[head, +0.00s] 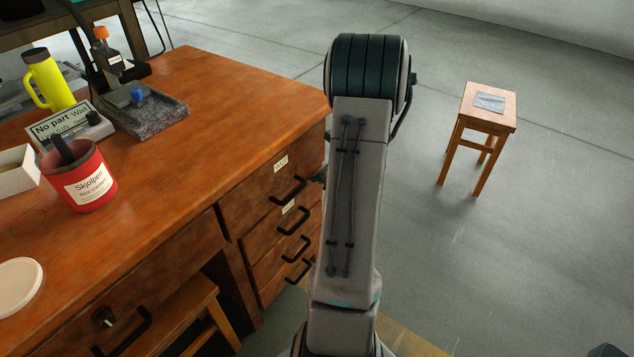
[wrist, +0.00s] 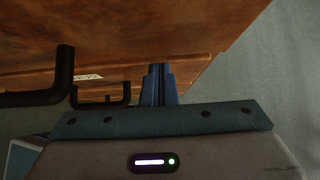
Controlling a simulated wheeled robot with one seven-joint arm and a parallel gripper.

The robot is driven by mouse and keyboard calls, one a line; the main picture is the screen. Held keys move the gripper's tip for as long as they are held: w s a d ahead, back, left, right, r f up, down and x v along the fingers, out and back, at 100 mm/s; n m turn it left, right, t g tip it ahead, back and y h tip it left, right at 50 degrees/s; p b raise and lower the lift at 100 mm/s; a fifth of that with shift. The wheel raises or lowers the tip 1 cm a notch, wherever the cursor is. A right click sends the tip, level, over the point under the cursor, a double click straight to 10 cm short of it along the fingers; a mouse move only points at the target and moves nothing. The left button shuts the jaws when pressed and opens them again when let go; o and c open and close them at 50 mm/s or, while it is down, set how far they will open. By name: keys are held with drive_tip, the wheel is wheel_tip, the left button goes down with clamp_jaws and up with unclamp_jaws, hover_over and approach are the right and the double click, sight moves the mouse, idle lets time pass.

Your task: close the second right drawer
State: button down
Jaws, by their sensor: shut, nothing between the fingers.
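The right drawer stack of the wooden desk has several drawers with black bar handles. The second right drawer (head: 266,228) is below the top one, with a white label and a black handle (head: 295,221). Its front looks nearly in line with its neighbours; my arm covers the stack's right edge, and I cannot tell how far out it stands. In the wrist view my gripper (wrist: 158,72) is shut and empty, its fingertips close to a wooden front (wrist: 130,50). Handles show to its left. Contact is not clear.
The desk top (head: 215,95) holds a red cup (head: 90,185), a yellow flask (head: 50,82), a sign and a dark stone stand (head: 150,118). A wooden stool (head: 487,112) stands at the right. A lower stool is under the desk.

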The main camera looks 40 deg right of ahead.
drive_tip(key=shift+w+a, duration=0.1)
drive_tip(key=shift+w, duration=0.15)
idle(0.3)
drive_tip(key=s+f+p+v, duration=0.2)
drive_tip(key=p+v, duration=0.1)
drive_tip(key=v, duration=1)
drive_tip(key=shift+d, duration=0.4)
drive_tip(key=shift+s, duration=0.1)
